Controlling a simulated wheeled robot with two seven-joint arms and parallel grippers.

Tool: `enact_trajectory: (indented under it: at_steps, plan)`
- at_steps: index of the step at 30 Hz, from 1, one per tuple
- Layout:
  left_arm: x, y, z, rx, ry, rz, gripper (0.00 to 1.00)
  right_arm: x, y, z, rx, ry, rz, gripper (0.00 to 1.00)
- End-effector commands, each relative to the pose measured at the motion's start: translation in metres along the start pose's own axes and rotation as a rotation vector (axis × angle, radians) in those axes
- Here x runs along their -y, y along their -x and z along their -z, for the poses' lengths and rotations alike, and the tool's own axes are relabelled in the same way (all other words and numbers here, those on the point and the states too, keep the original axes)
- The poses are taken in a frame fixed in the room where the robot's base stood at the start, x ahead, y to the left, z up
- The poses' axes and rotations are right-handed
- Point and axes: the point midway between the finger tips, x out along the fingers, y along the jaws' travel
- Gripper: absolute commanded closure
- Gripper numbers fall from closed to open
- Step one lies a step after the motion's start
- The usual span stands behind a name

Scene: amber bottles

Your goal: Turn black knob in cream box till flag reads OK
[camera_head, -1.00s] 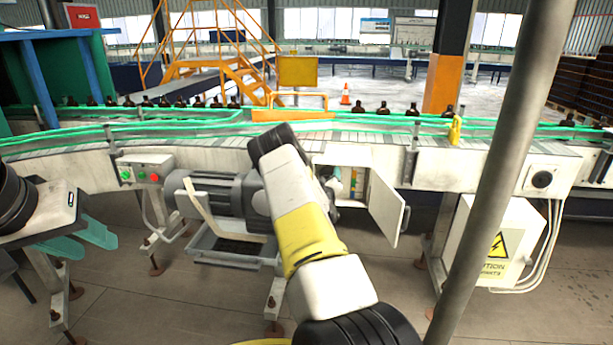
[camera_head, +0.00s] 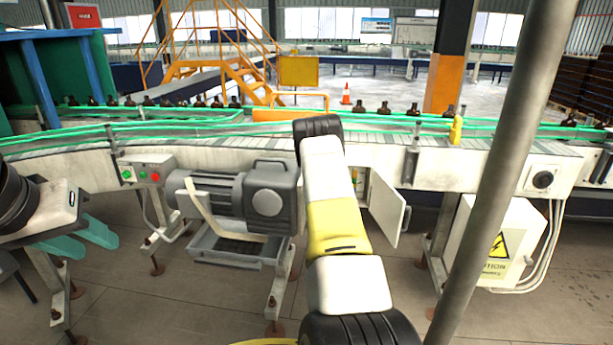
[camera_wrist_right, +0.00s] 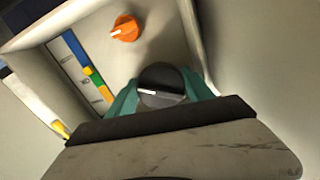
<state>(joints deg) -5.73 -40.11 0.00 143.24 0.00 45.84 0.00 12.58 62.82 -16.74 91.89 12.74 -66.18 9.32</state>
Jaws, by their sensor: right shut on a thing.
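The cream box, with its door (camera_head: 388,207) swung open to the right, is mostly hidden behind my right arm in the head view. In the right wrist view its pale inside panel (camera_wrist_right: 150,52) shows. The black knob (camera_wrist_right: 163,78), with a white pointer line, sits between the teal fingers of my right gripper (camera_wrist_right: 160,97), which is shut on it. An orange knob (camera_wrist_right: 125,28) is up and to the left of it, apart from the fingers. My left gripper (camera_head: 92,238) is open and empty at the left.
A strip of blue, yellow and green blocks (camera_wrist_right: 85,68) runs along the box panel. A grey motor (camera_head: 245,195) stands left of my right arm. A metal pole (camera_head: 500,170) crosses the right side. The conveyor (camera_head: 230,143) with green rails runs behind.

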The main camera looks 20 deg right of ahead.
Motion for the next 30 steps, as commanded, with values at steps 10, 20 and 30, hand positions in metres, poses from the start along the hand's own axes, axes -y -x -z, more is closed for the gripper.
enact_trajectory:
  at_steps: [10, 20, 30]
  plan:
    - [0.0, 0.0, 0.0, 0.0, 0.0, 0.0, 0.64, 0.0012, 0.0006, -0.0011, 0.003, -0.209, 0.0, 0.8]
    - [0.0, 0.0, 0.0, 0.0, 0.0, 0.0, 0.64, 0.0019, 0.0008, -0.0015, 0.004, -0.279, 0.0, 0.8]
    - [0.0, 0.0, 0.0, 0.0, 0.0, 0.0, 0.64, 0.0021, 0.0009, -0.0019, 0.005, -0.282, 0.0, 0.8]
